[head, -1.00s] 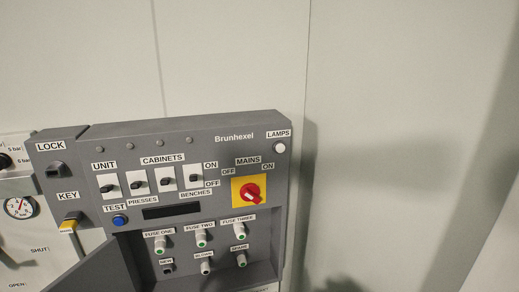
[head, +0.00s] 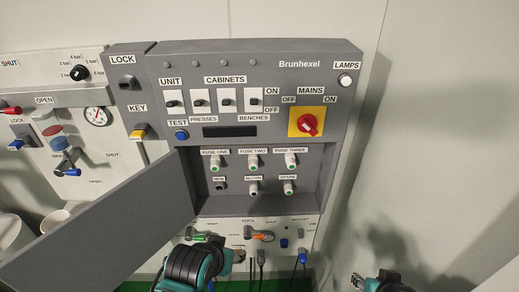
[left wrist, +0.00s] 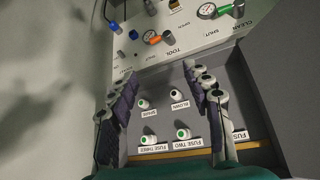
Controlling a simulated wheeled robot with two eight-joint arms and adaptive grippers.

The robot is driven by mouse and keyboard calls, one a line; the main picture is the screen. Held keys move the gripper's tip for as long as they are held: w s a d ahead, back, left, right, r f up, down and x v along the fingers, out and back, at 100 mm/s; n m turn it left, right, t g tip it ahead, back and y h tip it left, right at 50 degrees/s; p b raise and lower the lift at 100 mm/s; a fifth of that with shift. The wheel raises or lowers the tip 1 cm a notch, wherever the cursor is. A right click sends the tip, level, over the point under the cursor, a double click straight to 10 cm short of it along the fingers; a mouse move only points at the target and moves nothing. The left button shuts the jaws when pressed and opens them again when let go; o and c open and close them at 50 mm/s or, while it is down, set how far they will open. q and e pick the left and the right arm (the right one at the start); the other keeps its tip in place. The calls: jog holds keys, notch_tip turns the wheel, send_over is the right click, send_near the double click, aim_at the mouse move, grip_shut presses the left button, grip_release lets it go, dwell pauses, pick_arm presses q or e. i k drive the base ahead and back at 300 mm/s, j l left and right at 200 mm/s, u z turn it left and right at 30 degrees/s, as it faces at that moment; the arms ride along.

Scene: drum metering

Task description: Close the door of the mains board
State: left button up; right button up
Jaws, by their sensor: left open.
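The mains board (head: 250,134) is a dark grey cabinet marked Brunhexel. Its grey door (head: 110,228) stands wide open, swung out to the left from the lower compartment (head: 255,203), which shows fuses. My left gripper (head: 192,265) is below the compartment, just right of the door's lower part; its fingers are not clear there. In the left wrist view my left gripper (left wrist: 165,100) is open and empty, its two fingers pointing toward the compartment with the fuses (left wrist: 183,134) between them. My right gripper (head: 380,284) is partly seen at the bottom edge, its jaws unclear.
A red mains knob (head: 308,124) on a yellow plate and several switches sit above the compartment. A light panel with a gauge (head: 97,116) and valves stands at left. A lower panel (head: 308,232) with an orange knob and hanging leads is below. The wall at right is bare.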

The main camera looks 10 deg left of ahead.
aim_at(97, 248)
jog(key=k+j+u, duration=0.35)
jog(key=k, duration=0.2)
jog(key=k+j+u, duration=0.3)
jog(key=k+j, duration=0.2)
jog(key=j, duration=0.1)
